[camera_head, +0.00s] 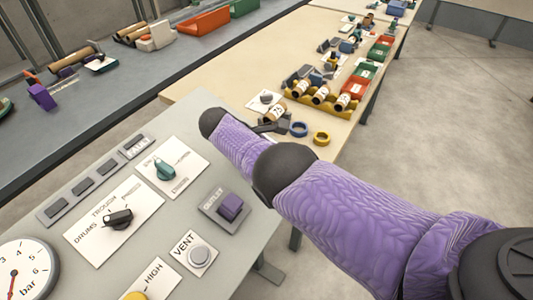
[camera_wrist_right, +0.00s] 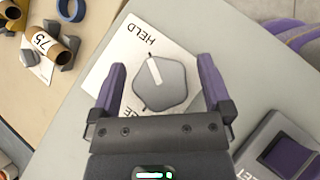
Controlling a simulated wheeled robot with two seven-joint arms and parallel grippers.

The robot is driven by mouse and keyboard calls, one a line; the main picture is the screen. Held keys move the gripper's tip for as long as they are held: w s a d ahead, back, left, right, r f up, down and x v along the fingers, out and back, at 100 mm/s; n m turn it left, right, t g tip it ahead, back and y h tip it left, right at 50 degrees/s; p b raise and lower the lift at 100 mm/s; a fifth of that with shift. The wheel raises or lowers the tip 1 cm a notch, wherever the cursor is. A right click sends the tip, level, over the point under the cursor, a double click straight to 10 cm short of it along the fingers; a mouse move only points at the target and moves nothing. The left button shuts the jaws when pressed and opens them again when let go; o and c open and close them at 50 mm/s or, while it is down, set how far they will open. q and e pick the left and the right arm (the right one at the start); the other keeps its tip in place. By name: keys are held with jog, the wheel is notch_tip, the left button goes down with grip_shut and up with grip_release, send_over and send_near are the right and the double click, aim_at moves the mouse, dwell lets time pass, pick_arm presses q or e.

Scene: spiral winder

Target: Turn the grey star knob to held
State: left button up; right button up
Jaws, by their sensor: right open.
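The grey star knob (camera_wrist_right: 164,84) shows in the right wrist view, on a white plate (camera_wrist_right: 110,62) with the word HELD and a second, partly hidden label. A white pointer line on the knob points up and slightly left, toward the side of HELD. My right gripper (camera_wrist_right: 161,62) is open, with one purple finger on each side of the knob and gaps between. I cannot tell how far above the knob the fingertips are. My left gripper is not in view.
The grey panel also holds a teal knob (camera_head: 164,170), a black knob (camera_head: 117,219), a purple OUTLET rocker (camera_head: 230,206), a VENT button (camera_head: 199,255) and a gauge (camera_head: 24,269).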

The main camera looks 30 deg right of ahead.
jog(key=p+v, duration=0.2)
jog(key=v, duration=0.7)
jog(key=shift+a+r, duration=0.25)
jog(key=shift+r, duration=0.1)
